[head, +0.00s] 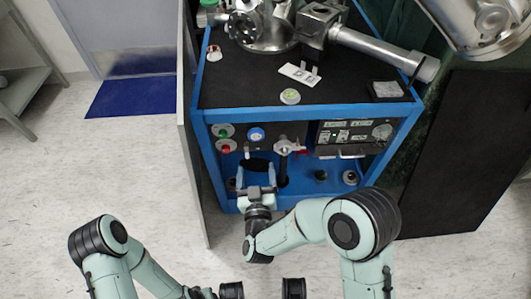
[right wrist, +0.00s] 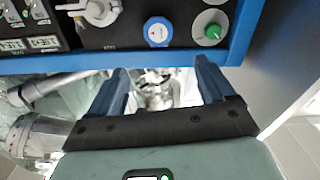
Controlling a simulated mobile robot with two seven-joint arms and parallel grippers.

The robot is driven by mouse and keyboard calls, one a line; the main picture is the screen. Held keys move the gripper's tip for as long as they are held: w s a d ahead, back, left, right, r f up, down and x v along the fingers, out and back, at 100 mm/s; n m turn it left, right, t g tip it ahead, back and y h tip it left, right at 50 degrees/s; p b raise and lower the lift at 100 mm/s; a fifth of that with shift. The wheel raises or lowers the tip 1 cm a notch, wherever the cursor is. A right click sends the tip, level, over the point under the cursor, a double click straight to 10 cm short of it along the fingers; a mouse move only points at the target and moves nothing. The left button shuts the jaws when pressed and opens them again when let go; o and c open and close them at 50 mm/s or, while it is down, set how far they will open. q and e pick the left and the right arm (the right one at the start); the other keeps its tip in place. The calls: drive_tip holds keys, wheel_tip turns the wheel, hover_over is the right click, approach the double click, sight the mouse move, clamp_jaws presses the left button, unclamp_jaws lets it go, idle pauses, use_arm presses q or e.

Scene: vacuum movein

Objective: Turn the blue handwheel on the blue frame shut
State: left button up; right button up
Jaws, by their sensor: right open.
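The blue handwheel (head: 256,134) is a small round blue disc with a pale centre on the dark front panel of the blue frame (head: 300,109). It also shows in the right wrist view (right wrist: 157,31), beyond the blue frame rail (right wrist: 150,62). My right gripper (head: 256,170) is open and empty, just below the handwheel in the head view. Its two fingers (right wrist: 161,70) stand apart, pointing toward the panel, with the handwheel lying between their directions but apart from them. My left arm shows at lower left; its gripper is not visible.
A green button (head: 226,131) and a red one (head: 226,147) sit left of the handwheel. A metal valve (head: 287,145) is close on the right. A grey panel edge (head: 190,150) stands along the frame's left. Steel vacuum parts (head: 265,28) stand on top.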

sight(256, 137)
drive_tip(key=shift+n, duration=0.3)
drive_tip(key=w+b, duration=0.1)
drive_tip(key=w, duration=0.2)
drive_tip(key=w+b, duration=0.1)
drive_tip(key=w, duration=0.3)
drive_tip(key=w+f+b, duration=0.1)
drive_tip(key=w, duration=0.3)
drive_tip(key=shift+d, duration=0.2)
use_arm(q)
drive_tip(key=s+f+g, duration=0.2)
drive_tip(key=s+f, duration=0.2)
drive_tip(key=s, duration=0.2)
drive_tip(key=shift+a+n, duration=0.15)
drive_tip(key=shift+n, duration=0.15)
use_arm(e)
drive_tip(key=shift+w, duration=0.85)
drive_tip(key=c, duration=1.1)
drive_tip(key=shift+o, duration=0.2)
